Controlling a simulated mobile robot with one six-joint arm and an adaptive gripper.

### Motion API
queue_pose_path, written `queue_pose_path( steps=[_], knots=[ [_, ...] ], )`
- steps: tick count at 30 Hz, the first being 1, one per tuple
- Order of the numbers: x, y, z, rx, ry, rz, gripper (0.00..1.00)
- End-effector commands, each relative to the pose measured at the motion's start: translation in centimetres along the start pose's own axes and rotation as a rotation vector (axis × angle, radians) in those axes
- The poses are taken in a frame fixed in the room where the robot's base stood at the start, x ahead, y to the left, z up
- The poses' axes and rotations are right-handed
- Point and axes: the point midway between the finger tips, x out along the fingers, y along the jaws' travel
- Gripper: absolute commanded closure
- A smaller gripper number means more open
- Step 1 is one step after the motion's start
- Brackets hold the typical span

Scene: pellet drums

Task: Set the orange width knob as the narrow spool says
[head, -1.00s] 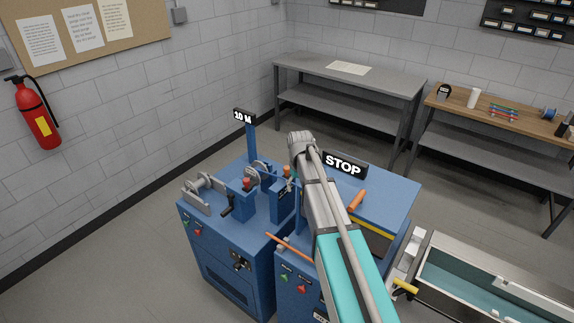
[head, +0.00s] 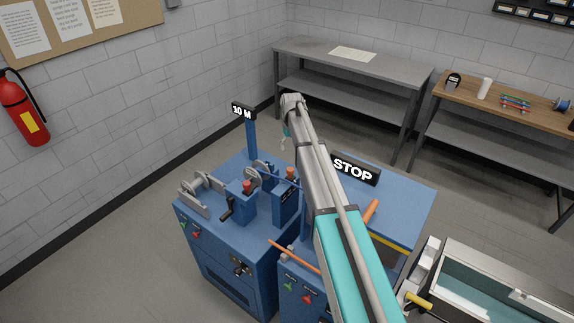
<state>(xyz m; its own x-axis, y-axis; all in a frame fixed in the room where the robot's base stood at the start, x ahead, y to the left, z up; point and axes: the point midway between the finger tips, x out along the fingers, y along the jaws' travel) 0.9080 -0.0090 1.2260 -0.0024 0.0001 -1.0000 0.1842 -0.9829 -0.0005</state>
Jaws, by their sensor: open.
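A small orange knob (head: 290,173) sits on top of an upright blue block on the blue machine; its setting is too small to read. A red knob (head: 247,186) is on the block to its left. Grey spool-like discs (head: 262,172) stand behind these blocks, with more grey flanges (head: 205,190) at the left; I cannot tell which is the narrow spool, and no writing on them is legible. My gripper (head: 284,143) hangs small at the far end of my arm, above and behind the orange knob in the picture, apart from it. It is open and looks empty.
A "10 M" sign (head: 243,111) on a blue post and a STOP sign (head: 355,169) rise from the machines. An orange lever (head: 371,211) is right of my arm. A steel tank (head: 438,258) stands lower right.

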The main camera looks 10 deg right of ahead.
Motion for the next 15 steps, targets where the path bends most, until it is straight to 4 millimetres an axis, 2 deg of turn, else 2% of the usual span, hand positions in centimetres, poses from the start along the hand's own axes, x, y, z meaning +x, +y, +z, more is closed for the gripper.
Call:
queue_pose_path(
  steps=[15],
  knots=[
    [0.05, -0.25, -0.30, -0.005, 0.000, 0.000, 0.18]
  ],
)
